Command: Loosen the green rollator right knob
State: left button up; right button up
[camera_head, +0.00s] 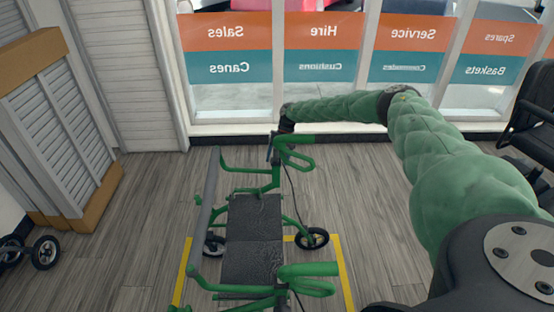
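The green rollator (258,215) stands on the floor in the middle of the head view, with a dark seat and green loop handles at its far and near ends. My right arm, in green padding, reaches in from the right. Its dark gripper (276,144) is at the far handle (299,150), close to the top of the far frame post. The fingers are too small and dark to tell open from shut, and I cannot tell whether they touch the post. The knob there is not clearly visible. My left gripper is not in view.
Yellow floor tape (345,273) runs around the rollator. A slatted display panel (55,130) and black wheels (45,252) are at the left. A black seat (535,115) is at the right edge. Windows with signs (325,50) close off the back. The floor left of the rollator is clear.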

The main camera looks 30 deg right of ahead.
jog(key=shift+s+a+f, duration=0.1)
jog(key=shift+a+f, duration=0.2)
jog(key=shift+f, duration=0.05)
jog(key=c, duration=1)
jog(key=shift+d+f, duration=0.1)
jog(key=shift+f, duration=0.05)
